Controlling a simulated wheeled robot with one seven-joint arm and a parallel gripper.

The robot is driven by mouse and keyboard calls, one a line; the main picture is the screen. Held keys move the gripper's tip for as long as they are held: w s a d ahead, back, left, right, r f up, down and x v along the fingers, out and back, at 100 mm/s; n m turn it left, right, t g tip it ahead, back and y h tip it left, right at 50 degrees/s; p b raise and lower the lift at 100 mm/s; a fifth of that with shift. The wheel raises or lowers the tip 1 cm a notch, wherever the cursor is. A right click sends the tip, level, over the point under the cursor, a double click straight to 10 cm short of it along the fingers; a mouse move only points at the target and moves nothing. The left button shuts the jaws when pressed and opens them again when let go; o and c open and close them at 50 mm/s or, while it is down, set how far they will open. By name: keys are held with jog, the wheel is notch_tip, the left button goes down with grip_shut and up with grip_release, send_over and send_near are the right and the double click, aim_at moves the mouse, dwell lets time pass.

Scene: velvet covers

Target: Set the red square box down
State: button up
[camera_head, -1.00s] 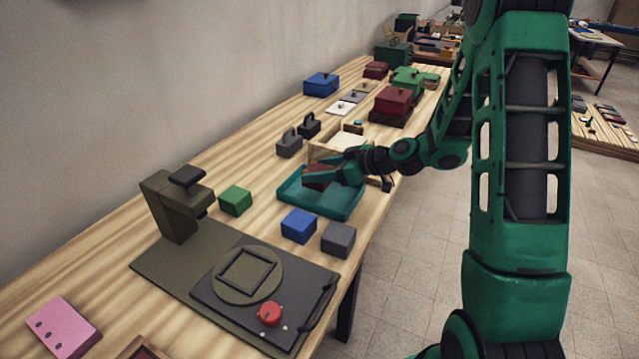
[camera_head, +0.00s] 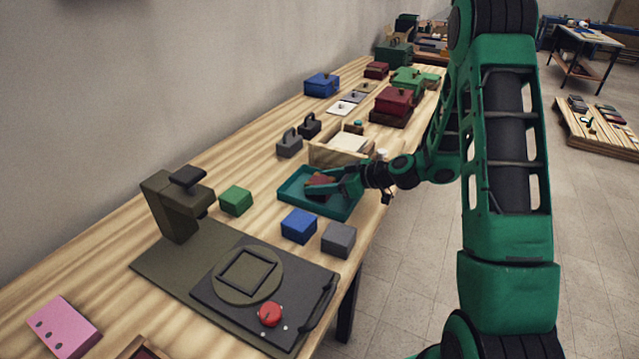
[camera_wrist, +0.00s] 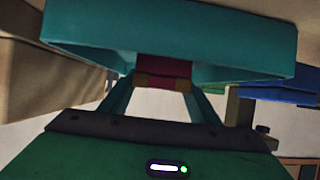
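The red square box (camera_head: 319,180) is in the teal tray (camera_head: 291,199) on the wooden workbench. My gripper (camera_head: 328,184) reaches in from the right, low over the tray, with its fingers at the box. In the wrist view, the red box (camera_wrist: 164,68) sits between my two fingertips (camera_wrist: 163,82), which appear to press on its sides. The teal tray's wall (camera_wrist: 180,25) spans the top of that view. Whether the box's underside touches the tray floor is hidden.
A blue block (camera_head: 299,226) and a grey block (camera_head: 338,239) stand just in front of the tray. A green block (camera_head: 235,200) is to its left. A wooden box (camera_head: 325,153) stands close behind. A dark press-like fixture (camera_head: 178,205) is at the left.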

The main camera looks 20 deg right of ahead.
jog(key=shift+o, duration=1.3)
jog(key=shift+r, duration=0.1)
jog(key=v, duration=1.2)
jog(key=s+d+r+m+g+h, duration=0.2)
jog(key=s+m, duration=0.3)
jog(key=s, duration=0.6)
jog(key=s+d+r+m+g+h, duration=0.2)
jog(key=s+d+m+g+h, duration=0.2)
jog(key=s, duration=0.8)
jog(key=s+d+r+m+g+h, duration=0.2)
jog(key=s+m, duration=0.4)
jog(key=s, duration=0.5)
jog(key=shift+s+d+r+g+h, duration=0.2)
jog(key=shift+d+r+g+h, duration=0.2)
jog(key=shift+d+g, duration=0.2)
